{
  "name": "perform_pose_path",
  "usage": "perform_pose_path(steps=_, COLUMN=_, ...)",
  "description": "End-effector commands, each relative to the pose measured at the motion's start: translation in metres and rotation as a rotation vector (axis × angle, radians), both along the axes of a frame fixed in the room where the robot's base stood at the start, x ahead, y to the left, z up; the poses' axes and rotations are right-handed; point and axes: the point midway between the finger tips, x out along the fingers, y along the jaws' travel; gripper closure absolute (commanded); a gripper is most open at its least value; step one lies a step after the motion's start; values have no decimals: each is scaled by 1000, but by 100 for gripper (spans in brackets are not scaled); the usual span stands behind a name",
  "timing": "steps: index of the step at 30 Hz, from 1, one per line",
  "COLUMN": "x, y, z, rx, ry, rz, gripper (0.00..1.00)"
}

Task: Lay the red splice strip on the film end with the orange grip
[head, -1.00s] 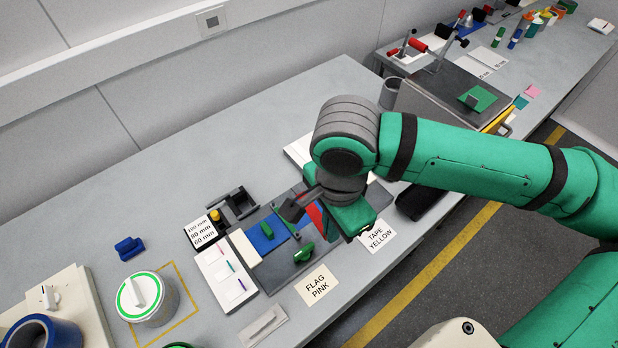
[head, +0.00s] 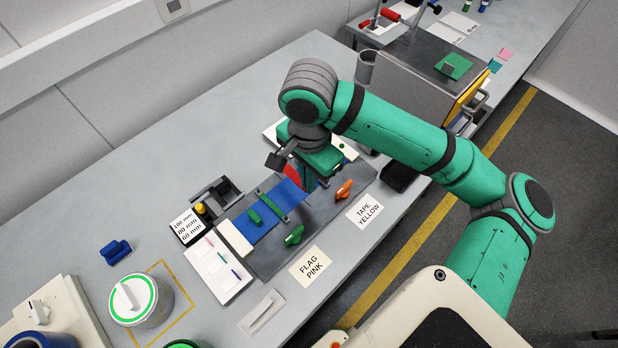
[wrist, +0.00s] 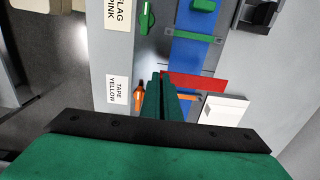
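The red splice strip (wrist: 205,81) lies crosswise at the end of the blue film (wrist: 190,55) in the wrist view. In the head view the strip (head: 293,172) is partly hidden by my arm. The orange grip (head: 344,188) is at the right; it also shows in the wrist view (wrist: 138,95), with an orange bar (wrist: 187,97) on the other side of my fingers. My gripper (wrist: 159,78) points down, its green fingers close together at the strip's left end. I cannot tell whether the strip is between them. The film under the orange bar is mostly hidden.
A white pad (wrist: 224,109) is right of the fingers. Label cards (head: 313,267) lie along the front. A dark block (head: 215,195) stands behind; bare table lies behind it.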

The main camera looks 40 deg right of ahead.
Motion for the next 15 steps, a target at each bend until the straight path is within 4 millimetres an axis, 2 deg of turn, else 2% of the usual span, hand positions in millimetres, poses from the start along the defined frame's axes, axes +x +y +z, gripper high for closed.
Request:
perform_pose_path(steps=7, x=0, y=1, z=0, rx=3, ry=-1, rz=0, gripper=100)
perform_pose_path(steps=15, x=-1, y=0, z=-24, rx=3, ry=0, rz=-3, gripper=100)
